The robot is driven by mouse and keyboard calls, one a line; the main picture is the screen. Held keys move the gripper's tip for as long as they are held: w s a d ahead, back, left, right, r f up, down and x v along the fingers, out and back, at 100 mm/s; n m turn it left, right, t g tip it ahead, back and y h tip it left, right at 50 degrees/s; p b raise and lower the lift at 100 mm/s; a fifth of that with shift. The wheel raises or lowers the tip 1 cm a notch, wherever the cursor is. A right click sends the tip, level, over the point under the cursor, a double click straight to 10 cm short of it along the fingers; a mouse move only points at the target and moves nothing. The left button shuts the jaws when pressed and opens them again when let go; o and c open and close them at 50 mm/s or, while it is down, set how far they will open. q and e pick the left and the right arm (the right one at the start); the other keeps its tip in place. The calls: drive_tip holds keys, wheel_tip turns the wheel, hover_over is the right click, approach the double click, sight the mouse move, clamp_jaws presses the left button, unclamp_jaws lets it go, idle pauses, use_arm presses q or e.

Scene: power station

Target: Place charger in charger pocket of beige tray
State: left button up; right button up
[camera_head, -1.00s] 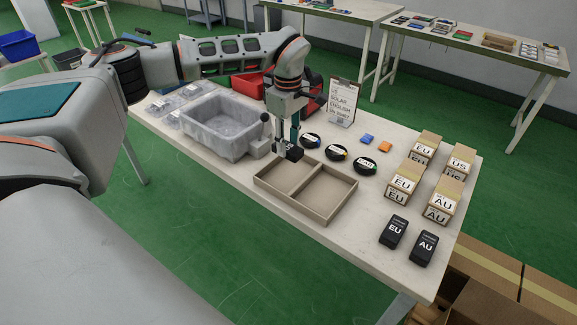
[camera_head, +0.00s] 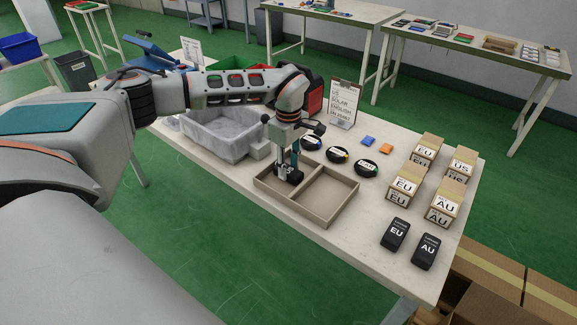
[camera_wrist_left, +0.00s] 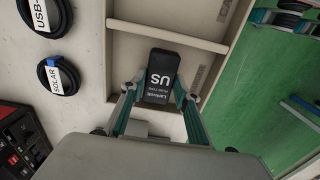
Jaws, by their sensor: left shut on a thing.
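The beige tray (camera_head: 328,196) lies on the white table with two compartments split by a divider. My left gripper (camera_head: 288,172) points down over the left compartment in the head view. It is shut on a black charger (camera_wrist_left: 161,76) with white "US" lettering, seen between the fingertips (camera_wrist_left: 158,92) in the left wrist view. The charger is inside the outline of that compartment; whether it touches the tray floor I cannot tell. The gripper partly hides the charger in the head view. My right gripper is not in view.
Small boxes (camera_head: 441,205) stand at the right. A grey bin (camera_head: 222,133) is at the left, close to my arm.

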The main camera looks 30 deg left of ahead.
sight(289, 169)
use_arm(q)
drive_tip(key=shift+f, duration=0.15)
drive_tip(key=o, duration=1.3)
drive_tip(key=shift+c, duration=0.2)
wheel_tip(289, 169, up, 12)
drive_tip(key=p, duration=0.1)
